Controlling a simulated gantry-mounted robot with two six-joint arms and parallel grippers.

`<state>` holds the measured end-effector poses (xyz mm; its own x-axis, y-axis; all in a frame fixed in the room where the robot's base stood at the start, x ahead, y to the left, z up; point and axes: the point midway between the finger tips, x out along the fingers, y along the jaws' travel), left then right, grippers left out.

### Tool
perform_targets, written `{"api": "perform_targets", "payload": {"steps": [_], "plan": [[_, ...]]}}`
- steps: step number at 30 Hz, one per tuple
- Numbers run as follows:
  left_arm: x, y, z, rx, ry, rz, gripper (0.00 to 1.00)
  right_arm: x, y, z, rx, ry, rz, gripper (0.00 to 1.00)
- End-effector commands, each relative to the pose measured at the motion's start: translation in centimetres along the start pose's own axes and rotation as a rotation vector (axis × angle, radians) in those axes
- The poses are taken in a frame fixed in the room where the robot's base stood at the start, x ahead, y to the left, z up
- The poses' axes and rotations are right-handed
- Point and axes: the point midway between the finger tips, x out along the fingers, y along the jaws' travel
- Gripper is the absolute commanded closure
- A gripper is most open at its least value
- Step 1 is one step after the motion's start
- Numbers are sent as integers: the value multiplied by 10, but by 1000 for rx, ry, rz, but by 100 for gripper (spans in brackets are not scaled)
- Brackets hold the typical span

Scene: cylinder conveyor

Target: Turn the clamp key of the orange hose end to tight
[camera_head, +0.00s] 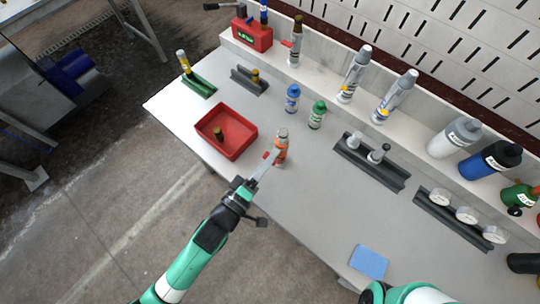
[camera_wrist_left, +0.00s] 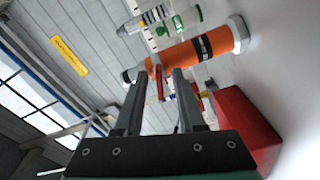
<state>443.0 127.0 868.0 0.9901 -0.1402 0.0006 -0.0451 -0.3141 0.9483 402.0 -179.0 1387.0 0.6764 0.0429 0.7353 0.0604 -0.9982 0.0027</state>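The orange hose end (camera_head: 281,150) stands upright on the bench near its front edge, with a grey top. In the left wrist view the orange hose end (camera_wrist_left: 205,47) lies across the picture with a dark label band. Its red clamp key (camera_head: 267,155) sticks out on the side of my left gripper (camera_head: 266,168). In the left wrist view the red key (camera_wrist_left: 160,82) shows between the two fingertips (camera_wrist_left: 160,76), which stand apart with space around it. Firm contact cannot be seen. My right gripper is out of view; only part of that arm shows at bottom right.
A red bin (camera_head: 226,131) with a small item inside stands just left of the hose end. Blue (camera_head: 292,98) and green (camera_head: 317,115) bottles stand behind it. A dark rack (camera_head: 371,162) lies to the right, a blue pad (camera_head: 369,262) at the front. The bench between is clear.

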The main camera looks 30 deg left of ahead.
Motion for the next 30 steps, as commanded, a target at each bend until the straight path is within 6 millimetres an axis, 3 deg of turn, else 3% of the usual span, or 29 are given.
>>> {"api": "perform_targets", "payload": {"steps": [8, 15, 30], "plan": [[4, 0, 0, 0, 0, 0, 61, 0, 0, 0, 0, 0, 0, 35], [4, 0, 0, 0, 0, 0, 100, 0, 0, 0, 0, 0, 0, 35], [4, 0, 0, 17, 0, 0, 100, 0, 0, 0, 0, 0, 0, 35]]}}
